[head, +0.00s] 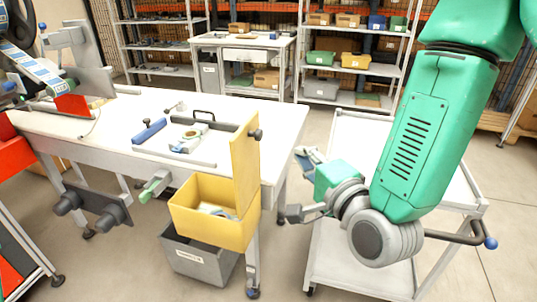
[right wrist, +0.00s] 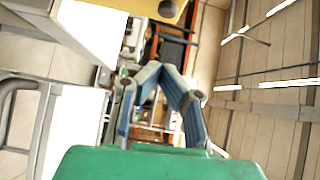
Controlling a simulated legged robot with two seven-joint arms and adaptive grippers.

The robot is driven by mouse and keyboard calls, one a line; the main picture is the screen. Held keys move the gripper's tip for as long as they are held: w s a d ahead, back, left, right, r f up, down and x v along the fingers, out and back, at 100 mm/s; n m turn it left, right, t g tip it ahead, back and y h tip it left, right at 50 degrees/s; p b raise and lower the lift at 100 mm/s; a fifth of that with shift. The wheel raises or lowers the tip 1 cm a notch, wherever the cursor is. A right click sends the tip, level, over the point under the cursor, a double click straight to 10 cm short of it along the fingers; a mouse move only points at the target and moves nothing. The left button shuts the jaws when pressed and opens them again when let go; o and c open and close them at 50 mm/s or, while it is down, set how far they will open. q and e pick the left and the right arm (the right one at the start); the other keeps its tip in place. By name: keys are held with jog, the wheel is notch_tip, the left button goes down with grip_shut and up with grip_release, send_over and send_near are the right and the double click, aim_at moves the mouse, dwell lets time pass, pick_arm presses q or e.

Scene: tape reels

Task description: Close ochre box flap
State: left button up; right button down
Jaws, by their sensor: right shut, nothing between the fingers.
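The ochre box (head: 185,217) hangs at the front right corner of the white workbench, open at the top, with some pale and bluish items inside. Its flap (head: 245,165) stands upright along the box's right side, with a dark round knob (head: 255,134) near its top. My right gripper (head: 306,155) is to the right of the flap, apart from it, shut and empty. In the right wrist view its blue-padded fingers (right wrist: 161,72) meet at the tips. An ochre surface, apparently the flap (right wrist: 145,8), shows at the top edge there. My left gripper is not in view.
A grey bin (head: 200,262) is below the ochre box. The workbench (head: 90,122) carries a blue roller, a black-handled item and small parts. A white cart (head: 355,262) stands under my right arm. Floor shows between bench and cart.

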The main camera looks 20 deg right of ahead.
aim_at(262, 134)
jog(key=w+a, duration=0.1)
jog(key=w, duration=0.1)
jog(key=w+a+b, duration=0.1)
jog(key=w+a, duration=0.1)
jog(key=w, duration=0.1)
jog(key=w+a, duration=0.1)
jog(key=w, duration=0.1)
jog(key=shift+w+a+b, duration=0.3)
jog(key=shift+w, duration=0.05)
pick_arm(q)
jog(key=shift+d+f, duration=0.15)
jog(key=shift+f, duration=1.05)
pick_arm(e)
jog(key=shift+w+d+f, duration=0.15)
jog(key=shift+d, duration=0.2)
